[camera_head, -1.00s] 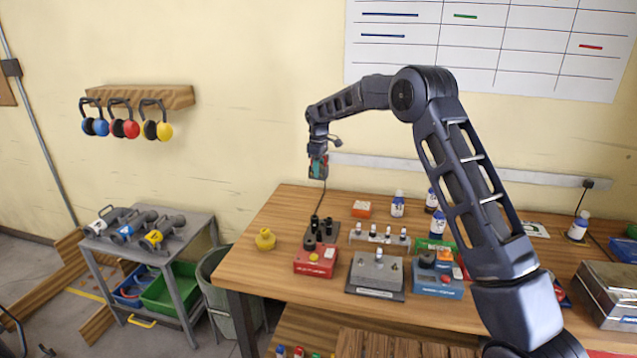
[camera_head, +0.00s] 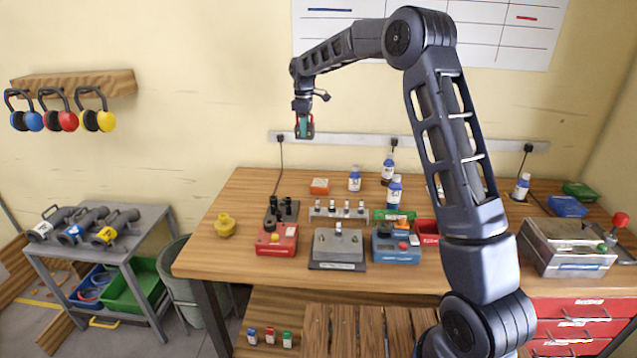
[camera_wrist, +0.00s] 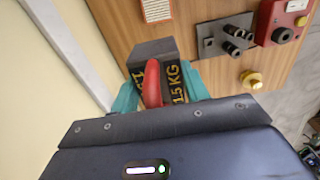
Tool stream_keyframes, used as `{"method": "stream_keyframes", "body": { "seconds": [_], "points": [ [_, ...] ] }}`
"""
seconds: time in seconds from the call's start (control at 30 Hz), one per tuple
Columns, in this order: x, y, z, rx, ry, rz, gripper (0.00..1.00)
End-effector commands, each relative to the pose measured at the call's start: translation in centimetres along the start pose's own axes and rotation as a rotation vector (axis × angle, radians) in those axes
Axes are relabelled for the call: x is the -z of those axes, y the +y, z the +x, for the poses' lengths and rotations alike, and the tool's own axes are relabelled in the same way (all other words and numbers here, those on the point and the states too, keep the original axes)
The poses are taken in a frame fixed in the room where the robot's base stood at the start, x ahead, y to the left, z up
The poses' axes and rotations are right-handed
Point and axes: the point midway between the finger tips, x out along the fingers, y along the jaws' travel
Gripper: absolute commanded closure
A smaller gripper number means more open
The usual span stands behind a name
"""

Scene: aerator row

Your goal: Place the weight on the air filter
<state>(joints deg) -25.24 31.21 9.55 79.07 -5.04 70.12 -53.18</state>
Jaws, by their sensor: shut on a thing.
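The weight (camera_wrist: 154,50) is a dark block with yellow "1.5 KG" lettering and a red strip on it. My gripper (camera_wrist: 158,95) is shut on it, with a teal finger on each side. In the head view my gripper (camera_head: 304,127) hangs above the back of the table, and the weight is too small to make out clearly. A small orange-framed box with a pale ribbed top, seemingly the air filter (camera_head: 319,186), lies on the table below the gripper and slightly to its right. It shows at the top edge of the wrist view (camera_wrist: 157,10), apart from the weight.
The wooden table (camera_head: 245,200) also holds a black-posted fixture (camera_head: 283,209), a red box (camera_head: 277,240), a grey unit (camera_head: 338,245), a blue unit (camera_head: 396,245) and a yellow knob (camera_head: 225,225). Bottles (camera_head: 355,180) stand near the air filter. A wall rail (camera_head: 350,141) runs behind.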

Motion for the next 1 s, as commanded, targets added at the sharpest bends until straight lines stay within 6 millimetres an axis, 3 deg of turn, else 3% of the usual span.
{"method": "stream_keyframes", "body": {
  "seconds": [0.03, 0.2, 0.47, 1.0],
  "points": [
    [-1.4, 0.0, -0.6, -0.004, 0.002, -0.001, 1.0],
    [-4.3, -0.3, -1.2, -0.004, 0.0, -0.019, 1.0],
    [-5.9, -0.5, -0.7, -0.004, -0.002, -0.03, 1.0],
    [-5.9, -0.5, 8.3, -0.002, -0.003, -0.029, 1.0]
  ]
}}
